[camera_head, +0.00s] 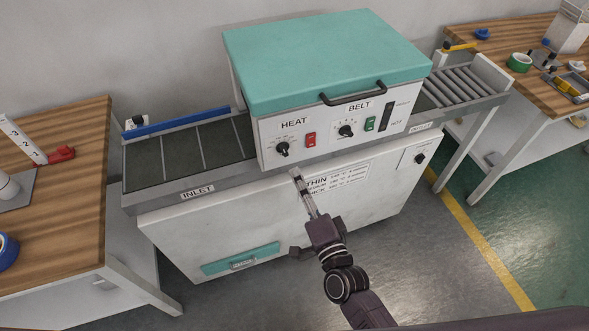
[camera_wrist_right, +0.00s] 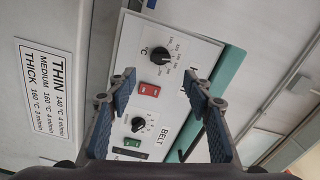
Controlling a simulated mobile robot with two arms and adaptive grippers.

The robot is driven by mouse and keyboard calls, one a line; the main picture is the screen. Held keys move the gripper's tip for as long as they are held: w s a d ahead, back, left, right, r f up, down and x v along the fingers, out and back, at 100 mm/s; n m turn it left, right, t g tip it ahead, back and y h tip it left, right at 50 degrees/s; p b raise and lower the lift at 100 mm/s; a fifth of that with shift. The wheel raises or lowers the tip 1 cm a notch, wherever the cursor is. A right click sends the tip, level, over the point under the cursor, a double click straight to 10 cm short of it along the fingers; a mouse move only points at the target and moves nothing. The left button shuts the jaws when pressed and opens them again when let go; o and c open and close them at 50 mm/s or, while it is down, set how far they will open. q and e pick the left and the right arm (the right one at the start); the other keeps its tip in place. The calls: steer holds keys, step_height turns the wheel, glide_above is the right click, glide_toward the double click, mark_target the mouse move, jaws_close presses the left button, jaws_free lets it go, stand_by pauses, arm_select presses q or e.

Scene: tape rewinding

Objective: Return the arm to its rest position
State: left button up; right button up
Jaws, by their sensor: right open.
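My right gripper (camera_head: 297,174) is in front of the machine's control panel, a little below the heat knob and red switch. In the right wrist view my right gripper (camera_wrist_right: 160,95) is open, with nothing between its two blue-padded fingers. Beyond the fingers are the heat knob (camera_wrist_right: 160,57), the red switch (camera_wrist_right: 149,89), the belt knob (camera_wrist_right: 138,124) and the green switch (camera_wrist_right: 132,142). In the head view the machine (camera_head: 290,130) has a teal lid (camera_head: 325,60), closed, with a black handle. My left gripper is not in view.
A wooden table (camera_head: 70,200) stands at the left with a red item (camera_head: 61,154) and a blue roll (camera_head: 7,252). Another wooden table (camera_head: 510,40) at the right holds a green roll (camera_head: 519,62). The inlet belt (camera_head: 182,153) is empty. Open floor lies at the lower right.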

steer(key=shift+v, duration=0.9)
steer(key=s+d+f+n+g+h, duration=0.1)
steer(key=s+d+f+n+g, duration=0.2)
steer(key=f, duration=0.7)
steer(key=s+d+f+n+g, duration=0.15)
steer(key=s+f, duration=0.35)
steer(key=f, duration=0.5)
steer(key=s+d+f+n+g+h, duration=0.1)
steer(key=s+d+f+n+g, duration=0.2)
steer(key=f, duration=0.7)
steer(key=s+d+f+n+g+h, duration=0.1)
steer(key=s+d+f+n+g, duration=0.1)
steer(key=s+f, duration=0.4)
steer(key=s+d+f+n+g+h, duration=0.1)
steer(key=s+d+f, duration=0.5)
steer(key=s, duration=0.8)
steer(key=s+d+f+n+g+h, duration=0.1)
steer(key=s+d+f+n+g, duration=0.2)
steer(key=s, duration=0.8)
step_height(320, 180, down, 3)
steer(key=d+g, duration=0.1)
steer(key=g, duration=0.1)
steer(key=shift+g+h, duration=0.3)
steer(key=shift+g, duration=0.05)
steer(key=shift+w, duration=0.1)
